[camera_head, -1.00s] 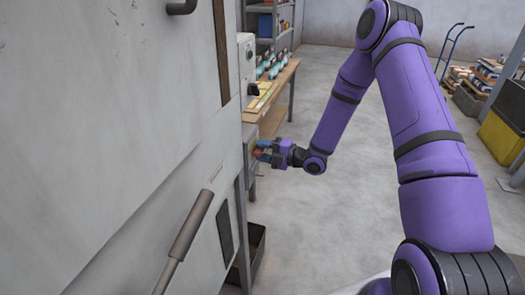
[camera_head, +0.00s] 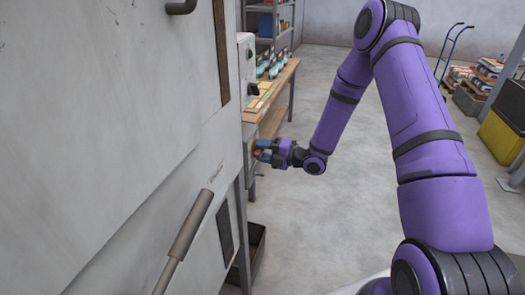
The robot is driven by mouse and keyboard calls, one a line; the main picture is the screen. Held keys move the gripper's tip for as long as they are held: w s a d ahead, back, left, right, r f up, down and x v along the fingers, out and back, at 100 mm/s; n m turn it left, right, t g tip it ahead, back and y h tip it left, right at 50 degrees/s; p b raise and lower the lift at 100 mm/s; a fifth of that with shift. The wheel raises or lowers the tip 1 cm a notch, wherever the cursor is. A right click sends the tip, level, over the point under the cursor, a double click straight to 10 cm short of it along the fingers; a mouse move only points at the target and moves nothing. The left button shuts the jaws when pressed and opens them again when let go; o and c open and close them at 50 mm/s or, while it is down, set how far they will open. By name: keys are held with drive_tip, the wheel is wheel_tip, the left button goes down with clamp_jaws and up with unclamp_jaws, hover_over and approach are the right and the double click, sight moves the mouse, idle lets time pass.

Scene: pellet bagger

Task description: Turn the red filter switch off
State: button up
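The red switch (camera_head: 257,154) shows as a small red patch on a grey box (camera_head: 250,158) on the side of the machine, left of the picture's middle.
The large grey machine (camera_head: 100,130) fills the left, with a lever (camera_head: 190,225) sticking out in front. A wooden bench (camera_head: 283,82) with small items stands behind the box. A dark bin (camera_head: 257,250) sits below.

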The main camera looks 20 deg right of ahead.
drive_tip(key=v, duration=1.1)
idle(0.3)
drive_tip(key=shift+w, duration=0.1)
